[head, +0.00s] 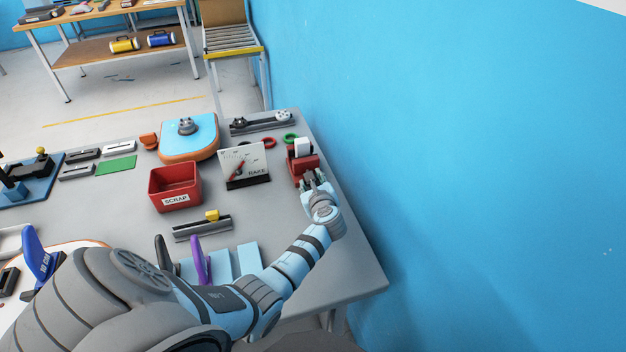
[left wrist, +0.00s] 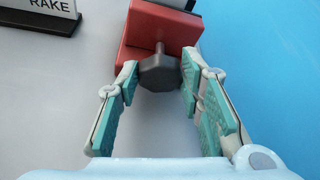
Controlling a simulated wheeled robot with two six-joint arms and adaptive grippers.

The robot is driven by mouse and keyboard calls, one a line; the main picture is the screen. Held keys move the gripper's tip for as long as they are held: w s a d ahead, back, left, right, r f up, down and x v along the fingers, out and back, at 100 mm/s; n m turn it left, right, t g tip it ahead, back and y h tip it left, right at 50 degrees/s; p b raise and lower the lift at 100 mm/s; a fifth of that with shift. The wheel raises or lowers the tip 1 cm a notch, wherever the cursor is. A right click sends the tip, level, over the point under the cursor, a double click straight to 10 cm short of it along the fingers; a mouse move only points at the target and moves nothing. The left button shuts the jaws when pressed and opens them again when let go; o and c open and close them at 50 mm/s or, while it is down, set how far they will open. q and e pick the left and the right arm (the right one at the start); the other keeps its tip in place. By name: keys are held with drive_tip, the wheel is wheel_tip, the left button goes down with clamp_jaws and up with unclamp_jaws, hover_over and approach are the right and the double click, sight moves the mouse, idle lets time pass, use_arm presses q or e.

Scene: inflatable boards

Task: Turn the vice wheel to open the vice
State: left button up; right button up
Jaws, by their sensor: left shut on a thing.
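The red vice (head: 299,163) stands near the right edge of the grey table, with a white block (head: 303,146) at its top. In the left wrist view, the red vice body (left wrist: 165,25) is at the top, and its dark grey faceted wheel (left wrist: 159,74) sticks out toward me on a short shaft. My left gripper (left wrist: 160,80) has its teal-padded fingers on both sides of the wheel, shut on it. In the head view, my left gripper (head: 315,182) is at the vice's near side and hides the wheel. My right gripper is not in view.
A sign on a black base (head: 247,183) stands left of the vice, and a red scrap bin (head: 174,187) is further left. A blue wall (head: 450,150) rises close on the right.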

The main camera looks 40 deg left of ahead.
use_arm(q)
drive_tip(key=shift+s+a+n+t+h, duration=0.15)
drive_tip(key=shift+n+t+h, duration=0.15)
drive_tip(key=shift+n+t, duration=0.75)
drive_tip(key=shift+n+g+b, duration=0.25)
drive_tip(key=shift+b, duration=0.05)
drive_tip(key=o, duration=1.2)
drive_tip(key=shift+f, duration=0.1)
drive_tip(key=shift+c, duration=0.2)
drive_tip(key=v, duration=1.2)
